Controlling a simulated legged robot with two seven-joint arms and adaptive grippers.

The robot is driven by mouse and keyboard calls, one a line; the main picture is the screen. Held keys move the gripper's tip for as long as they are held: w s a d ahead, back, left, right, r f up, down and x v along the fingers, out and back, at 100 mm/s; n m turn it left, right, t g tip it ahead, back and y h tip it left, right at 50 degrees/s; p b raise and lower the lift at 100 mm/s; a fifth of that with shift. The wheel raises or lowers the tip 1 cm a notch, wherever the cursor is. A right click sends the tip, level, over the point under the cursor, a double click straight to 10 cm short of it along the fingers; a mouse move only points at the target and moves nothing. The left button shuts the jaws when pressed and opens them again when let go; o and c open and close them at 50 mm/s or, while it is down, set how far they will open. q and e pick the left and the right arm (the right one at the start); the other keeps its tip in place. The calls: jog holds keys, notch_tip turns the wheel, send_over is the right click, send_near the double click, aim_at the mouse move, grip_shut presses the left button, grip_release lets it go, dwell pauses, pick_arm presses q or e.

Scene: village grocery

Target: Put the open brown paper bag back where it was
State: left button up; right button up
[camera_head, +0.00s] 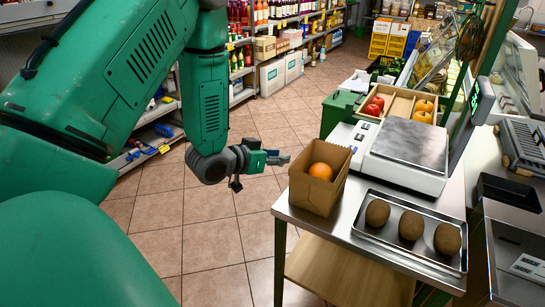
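The open brown paper bag (316,193) stands upright on the left end of the metal counter (345,228). An orange (320,171) shows in its open top; the bottom of the bag's inside is hidden. My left gripper (279,157) is to the left of the bag, pointing right towards it, with a small gap between them. Its fingertips look apart and hold nothing. My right gripper is not in view.
A metal tray with three brown, kiwi-like fruits (410,225) lies right of the bag. A white scale (408,148) stands behind it. A wooden crate (396,101) holds red and orange fruit. Stocked shelves line the back left; the tiled floor is clear.

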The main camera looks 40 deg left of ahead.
pick_arm(q)
jog(key=s+d+f+g, duration=0.4)
jog(key=s+f, duration=0.3)
jog(key=s, duration=0.2)
jog(key=s+d+f+g, duration=0.4)
jog(key=s+d+f, duration=0.2)
jog(key=s, duration=0.4)
jog(key=s+d+f+m+g+y, duration=0.1)
jog(key=s+d+f+g, duration=0.4)
jog(key=s+f, duration=0.4)
jog(key=shift+s+d, duration=0.4)
jog(key=shift+s, duration=0.05)
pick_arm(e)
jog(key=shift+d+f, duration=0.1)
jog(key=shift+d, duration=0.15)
pick_arm(q)
notch_tip(320, 180, down, 5)
jog(key=b, duration=0.5)
jog(key=shift+w+r, duration=0.1)
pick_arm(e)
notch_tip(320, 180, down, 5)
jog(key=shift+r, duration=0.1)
